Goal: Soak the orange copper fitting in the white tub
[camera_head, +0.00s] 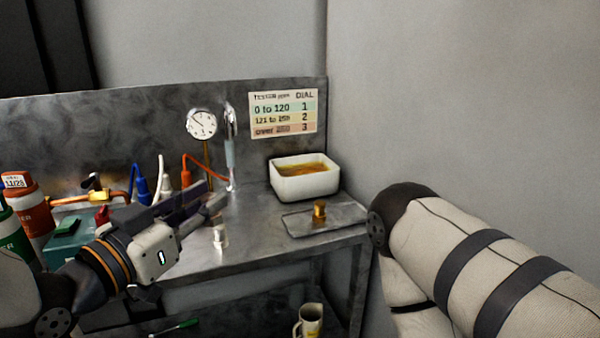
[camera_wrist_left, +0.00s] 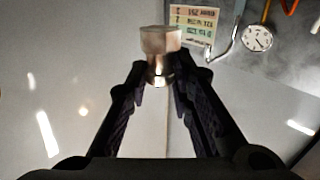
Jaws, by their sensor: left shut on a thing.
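The orange copper fitting (camera_head: 319,210) stands upright on a flat grey tray (camera_head: 297,228) at the right end of the steel bench. The white tub (camera_head: 305,187) is just behind it and holds amber liquid. My left gripper (camera_head: 219,205) is over the bench, left of the tub and fitting. It is shut on a small pale piece with a metallic neck, whose pale end shows beyond the fingertips in the left wrist view (camera_wrist_left: 160,42). A forearm of mine fills the lower right. My right gripper is out of view.
A gauge (camera_head: 202,123) and dial chart (camera_head: 283,114) are at the back. Blue, white and orange probes, a copper pipe (camera_head: 85,198) and bottles (camera_head: 27,205) crowd the left. A mug (camera_head: 309,320) stands on the lower shelf.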

